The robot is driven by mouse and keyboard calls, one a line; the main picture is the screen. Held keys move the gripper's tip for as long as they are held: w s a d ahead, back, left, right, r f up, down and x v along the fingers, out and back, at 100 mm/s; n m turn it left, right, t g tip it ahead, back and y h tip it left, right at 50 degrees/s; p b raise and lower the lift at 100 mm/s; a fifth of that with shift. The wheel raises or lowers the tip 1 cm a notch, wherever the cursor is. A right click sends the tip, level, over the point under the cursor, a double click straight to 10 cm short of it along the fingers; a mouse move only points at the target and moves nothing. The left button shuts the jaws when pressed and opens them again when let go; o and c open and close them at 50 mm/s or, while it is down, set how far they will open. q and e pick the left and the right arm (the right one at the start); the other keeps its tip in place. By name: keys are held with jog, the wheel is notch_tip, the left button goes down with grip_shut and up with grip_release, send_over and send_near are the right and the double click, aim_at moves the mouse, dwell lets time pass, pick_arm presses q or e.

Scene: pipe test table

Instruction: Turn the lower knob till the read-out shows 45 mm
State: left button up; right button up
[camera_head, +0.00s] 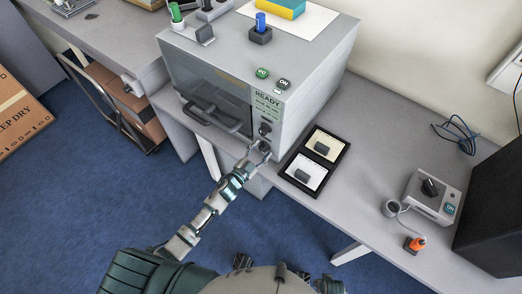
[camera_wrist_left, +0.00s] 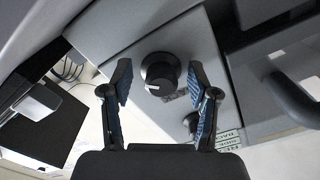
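The grey test machine (camera_head: 300,68) stands on the table. On its front a greenish read-out panel (camera_head: 267,102) shows READY above smaller lines that I cannot read. The upper dark knob (camera_head: 265,128) sits below the panel and also shows in the left wrist view (camera_wrist_left: 191,121). The lower knob (camera_wrist_left: 160,73), black with a white pointer mark, is centred in the wrist view. My left gripper (camera_head: 262,150) is at the lower knob, largely hiding it from the head. Its blue-padded fingers (camera_wrist_left: 160,92) are open, one on each side, with gaps visible. My right gripper is not in view.
A door handle (camera_head: 212,114) juts from the machine's front beside my left gripper. To the right, a black tray (camera_head: 315,160) holds two cards with dark blocks. A grey control box (camera_head: 432,195) and an orange-topped item (camera_head: 415,244) stand farther right. Bare tabletop lies between.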

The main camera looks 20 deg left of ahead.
pick_arm(q)
jog(key=v, duration=1.2)
jog(key=s+a+f+n+g+y, duration=0.2)
jog(key=s+f+n+g+y, duration=0.1)
jog(key=f, duration=0.6)
jog(key=s+a+f+n+g+y, duration=0.2)
jog(key=s+f+g+y, duration=0.1)
jog(key=f, duration=0.6)
jog(key=s+d+f+n+g, duration=0.1)
jog(key=s+f+g, duration=0.3)
jog(key=s+f, duration=0.4)
jog(key=s+d+f+n+g+p, duration=0.1)
jog(key=s+f+g, duration=0.4)
jog(key=s, duration=0.8)
notch_tip(320, 180, down, 4)
jog(key=shift+s+d+r+n, duration=0.15)
jog(key=shift+s+d+n, duration=0.1)
jog(key=shift+d+n, duration=0.35)
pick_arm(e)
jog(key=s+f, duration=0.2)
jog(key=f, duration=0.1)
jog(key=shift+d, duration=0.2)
